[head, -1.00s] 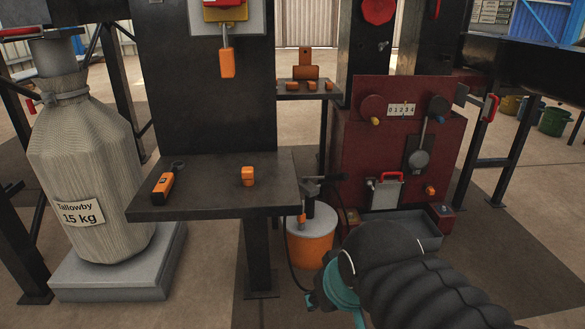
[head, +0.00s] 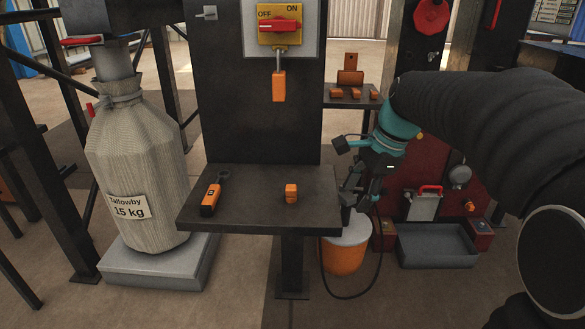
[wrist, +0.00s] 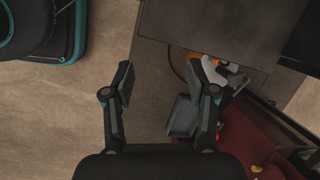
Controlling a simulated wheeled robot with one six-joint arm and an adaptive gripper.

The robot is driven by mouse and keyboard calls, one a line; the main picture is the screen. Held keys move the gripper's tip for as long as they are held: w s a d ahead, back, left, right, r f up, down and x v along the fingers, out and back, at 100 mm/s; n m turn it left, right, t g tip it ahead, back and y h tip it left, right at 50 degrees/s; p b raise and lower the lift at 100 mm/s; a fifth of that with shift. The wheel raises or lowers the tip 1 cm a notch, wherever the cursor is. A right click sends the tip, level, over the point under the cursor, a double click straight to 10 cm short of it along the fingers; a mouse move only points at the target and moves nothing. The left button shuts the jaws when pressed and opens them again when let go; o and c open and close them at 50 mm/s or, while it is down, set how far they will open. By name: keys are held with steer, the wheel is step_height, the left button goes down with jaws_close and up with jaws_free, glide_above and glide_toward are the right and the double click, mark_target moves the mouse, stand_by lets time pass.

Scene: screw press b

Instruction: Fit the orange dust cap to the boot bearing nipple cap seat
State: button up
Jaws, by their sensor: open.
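A small orange block-like piece (head: 291,192) stands on the dark shelf (head: 250,219) in the head view. It may be the dust cap, but its shape is too small to be sure. Several other orange pieces (head: 336,93) lie on the small back shelf. I cannot make out the boot bearing nipple cap seat in either view. My gripper (head: 358,188) is at the right end of the dark shelf, apart from the small orange piece. In the wrist view my gripper (wrist: 160,95) is open with nothing between its fingers.
An orange tool with a ring (head: 211,199) lies on the shelf's left. An orange padlock (head: 278,87) hangs under the yellow switch (head: 279,23). An orange bucket (head: 343,256) stands below my gripper. A grey tray (head: 437,247) and a sack (head: 140,165) flank the shelf.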

steer(key=w+m+g+p, duration=0.1)
steer(key=w+m, duration=0.2)
steer(key=w, duration=0.3)
steer(key=m+y, duration=0.1)
glide_toward(292, 187)
steer(key=x, duration=0.5)
steer(key=shift+w+d+f, duration=0.1)
steer(key=shift+d+f, duration=0.1)
steer(key=shift+f, duration=0.05)
steer(key=shift+a+b+x, duration=0.15)
steer(key=shift+b+x, duration=0.1)
steer(key=shift+x, duration=1.05)
steer(key=shift+a+b+x, duration=0.15)
steer(key=shift+b+x, duration=0.05)
steer(key=shift+x, duration=1.15)
steer(key=shift+r, duration=0.15)
steer(key=c, duration=0.9)
